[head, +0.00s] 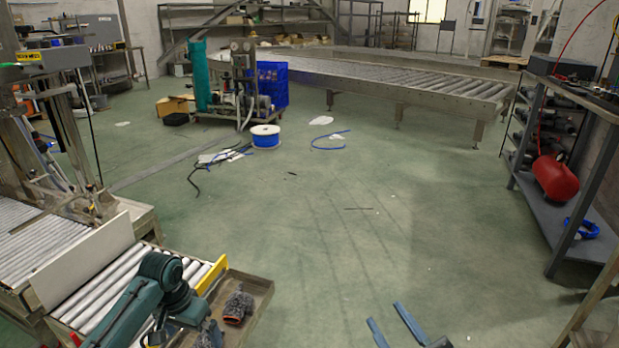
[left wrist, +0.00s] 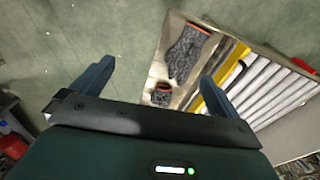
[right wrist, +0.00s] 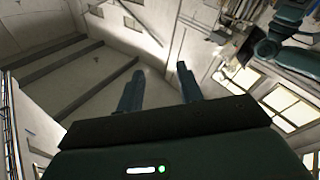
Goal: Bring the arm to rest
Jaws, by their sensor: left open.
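My left arm (head: 150,290) comes in from the left above the roller bench. My left gripper (left wrist: 155,78) is open and empty in its wrist view, pointing down over the floor and the tray with the gloves. My right gripper (right wrist: 158,88) has a clear gap between its blue fingers and holds nothing. Its wrist view shows pale walls and beams. Two separate blue fingers (head: 390,322) rise at the bottom edge of the head view; the hand behind them is mostly cut off, and I cannot tell for certain which gripper they belong to.
A tray (head: 262,288) with a dark glove (head: 238,307) adjoins the rollers (head: 100,297) and a yellow bar (head: 212,274). A metal shelf (head: 530,190) with a red tank (head: 556,178) stands at right. A cable spool (head: 265,137) stands farther back. The middle floor is mostly clear.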

